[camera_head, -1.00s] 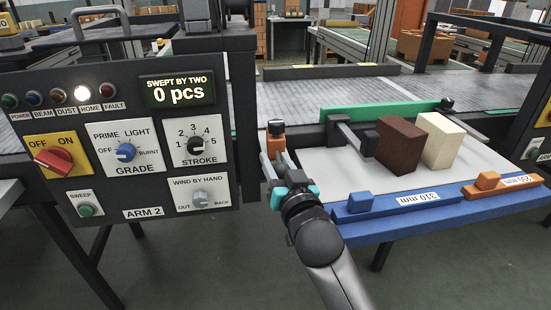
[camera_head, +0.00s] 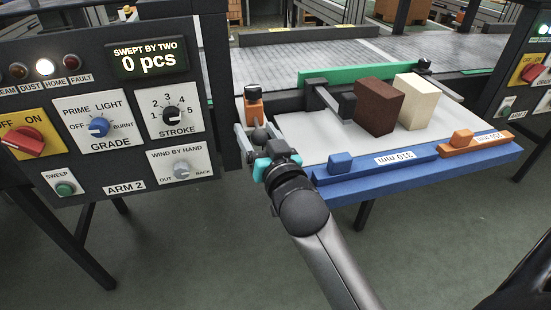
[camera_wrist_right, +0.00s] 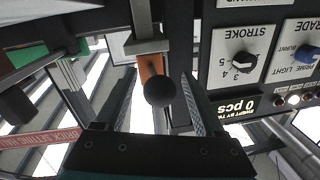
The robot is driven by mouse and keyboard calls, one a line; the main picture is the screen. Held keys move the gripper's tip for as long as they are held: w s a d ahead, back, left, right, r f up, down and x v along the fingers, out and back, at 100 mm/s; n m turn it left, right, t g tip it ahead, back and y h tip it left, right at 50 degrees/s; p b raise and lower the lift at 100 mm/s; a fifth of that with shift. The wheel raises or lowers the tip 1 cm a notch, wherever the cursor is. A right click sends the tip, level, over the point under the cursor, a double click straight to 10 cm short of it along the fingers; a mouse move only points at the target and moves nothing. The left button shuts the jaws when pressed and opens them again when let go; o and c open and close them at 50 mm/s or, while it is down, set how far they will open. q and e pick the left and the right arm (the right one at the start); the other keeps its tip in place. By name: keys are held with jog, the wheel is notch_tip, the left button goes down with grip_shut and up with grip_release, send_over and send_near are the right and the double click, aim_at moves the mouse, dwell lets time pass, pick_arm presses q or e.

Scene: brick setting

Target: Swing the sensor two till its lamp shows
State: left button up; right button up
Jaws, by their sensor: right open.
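The sensor, an orange block with a dark cap (camera_head: 253,104), stands between the Arm 2 panel and the white table. My right gripper (camera_head: 256,142) is open at the knob. In the right wrist view the knob (camera_wrist_right: 160,91) lies between the two spread fingers, with a gap on each side, and the orange body (camera_wrist_right: 150,67) shows behind it. I see no lit lamp on the sensor. On the panel (camera_head: 105,175) the HOME lamp (camera_head: 44,67) glows white. My left gripper is not in view.
The display (camera_head: 148,58) reads 0 pcs. The white table (camera_head: 310,150) holds a brown block (camera_head: 380,107) and a cream block (camera_head: 414,102), with a blue front rail (camera_head: 395,165). A green bar (camera_head: 350,72) and the conveyor (camera_head: 330,55) lie behind. Another panel (camera_head: 525,75) stands at right.

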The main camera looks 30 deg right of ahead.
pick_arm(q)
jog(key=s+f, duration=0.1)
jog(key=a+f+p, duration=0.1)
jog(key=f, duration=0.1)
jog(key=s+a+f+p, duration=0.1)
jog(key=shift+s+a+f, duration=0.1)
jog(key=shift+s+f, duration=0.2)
pick_arm(e)
jog(key=s+a, duration=0.1)
jog(key=s, duration=1.2)
jog(key=shift+s+a, duration=0.25)
jog(key=shift+a, duration=0.1)
